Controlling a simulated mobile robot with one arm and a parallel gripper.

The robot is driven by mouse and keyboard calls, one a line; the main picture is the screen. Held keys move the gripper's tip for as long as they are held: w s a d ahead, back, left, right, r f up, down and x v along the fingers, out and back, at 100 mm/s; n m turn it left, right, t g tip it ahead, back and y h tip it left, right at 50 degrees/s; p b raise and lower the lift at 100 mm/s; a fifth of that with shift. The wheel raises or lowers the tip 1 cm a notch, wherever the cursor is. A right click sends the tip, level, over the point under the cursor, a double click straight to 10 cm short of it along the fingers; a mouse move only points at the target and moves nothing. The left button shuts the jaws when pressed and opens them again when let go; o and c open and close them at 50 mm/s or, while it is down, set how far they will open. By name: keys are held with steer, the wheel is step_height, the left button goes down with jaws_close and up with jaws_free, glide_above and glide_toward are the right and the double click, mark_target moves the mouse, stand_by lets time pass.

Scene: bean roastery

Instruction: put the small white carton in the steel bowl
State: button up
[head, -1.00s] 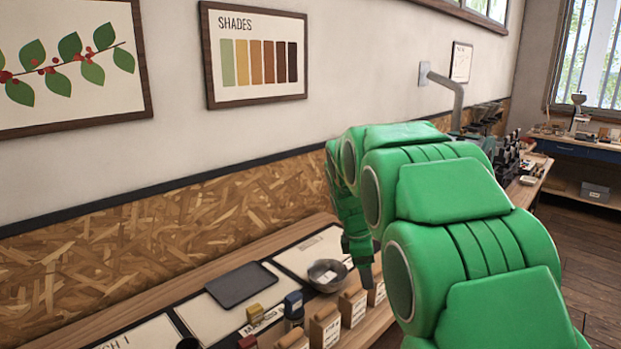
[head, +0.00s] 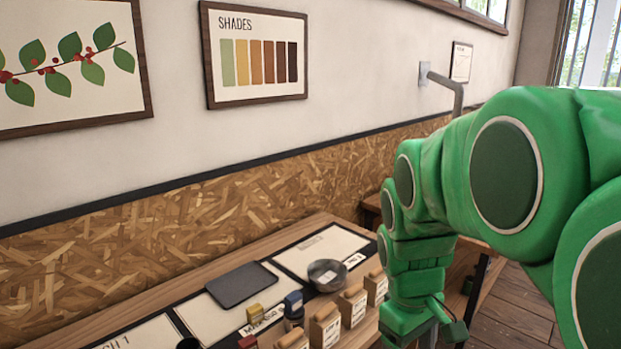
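The steel bowl (head: 316,276) stands on the bench, at the front edge of a pale, dark-edged mat. A small pale shape shows inside the bowl; it may be the small white carton, but it is too small to be sure. No other small white carton can be made out. My gripper (head: 432,335) points down at the bottom right of the head view, to the right of the bowl and apart from it. Its fingertips are cut off or hidden, so its opening and anything in it cannot be told.
A dark tray (head: 241,286) lies left of the bowl. Several brown bags (head: 325,325) with white labels line the bench's front edge. A yellow block (head: 255,312) and a dark blue container (head: 293,307) stand behind them. My arm hides much of the right side.

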steer(key=s+f+m, duration=0.1)
steer(key=s+m, duration=0.2)
steer(key=s, duration=0.5)
steer(key=s+a+f+m+g+y, duration=0.1)
steer(key=s+m, duration=0.2)
steer(key=s, duration=0.5)
steer(key=shift+s+f, duration=0.3)
steer(key=shift+f, duration=0.1)
